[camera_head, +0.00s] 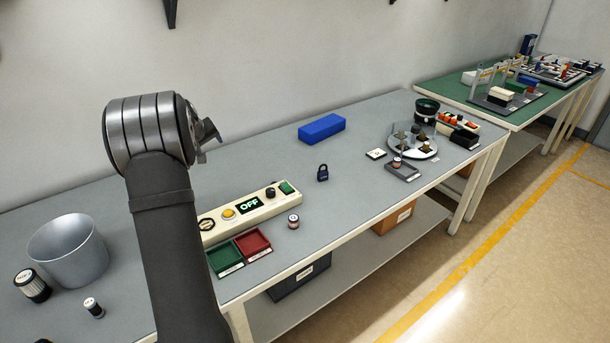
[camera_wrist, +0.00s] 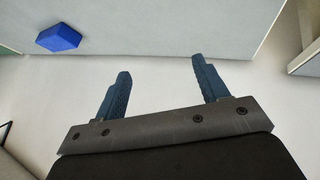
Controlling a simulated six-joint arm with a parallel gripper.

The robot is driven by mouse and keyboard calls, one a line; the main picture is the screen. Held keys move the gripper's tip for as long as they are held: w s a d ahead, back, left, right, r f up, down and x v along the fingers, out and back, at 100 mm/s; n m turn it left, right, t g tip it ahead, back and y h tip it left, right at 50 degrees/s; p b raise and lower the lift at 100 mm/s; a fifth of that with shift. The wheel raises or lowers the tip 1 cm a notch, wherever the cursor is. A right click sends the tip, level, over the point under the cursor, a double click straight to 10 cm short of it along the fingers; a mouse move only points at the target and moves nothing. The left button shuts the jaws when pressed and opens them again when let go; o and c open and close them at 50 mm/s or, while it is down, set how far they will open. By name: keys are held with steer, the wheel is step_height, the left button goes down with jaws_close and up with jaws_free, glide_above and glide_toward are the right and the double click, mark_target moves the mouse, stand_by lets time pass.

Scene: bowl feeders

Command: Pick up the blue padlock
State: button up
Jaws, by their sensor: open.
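The blue padlock (camera_head: 322,173) is small and dark blue with a dark shackle. It rests on the grey bench in the head view, to the right of the control box and in front of the blue block. My gripper (camera_head: 209,131) is raised above the bench, up and to the left of the padlock and well apart from it, and is mostly hidden by my wrist there. In the wrist view my gripper (camera_wrist: 163,85) shows two dark blue fingers spread wide with nothing between them. The padlock is not visible in the wrist view.
The blue block (camera_head: 321,128) lies behind the padlock and also shows in the wrist view (camera_wrist: 58,38).

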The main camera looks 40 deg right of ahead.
steer(key=s+d+f+m+g, duration=0.1)
steer(key=s+d+m, duration=0.25)
steer(key=d, duration=0.65)
steer(key=s+d+m+g, duration=0.1)
steer(key=s+d+m, duration=0.1)
steer(key=s+d, duration=0.5)
steer(key=m+g+y, duration=0.1)
steer(key=m, duration=0.3)
glide_toward(323, 172)
steer(key=x, duration=0.7)
steer(key=shift+f, duration=0.4)
steer(key=shift+x, duration=0.75)
steer(key=c, duration=1.1)
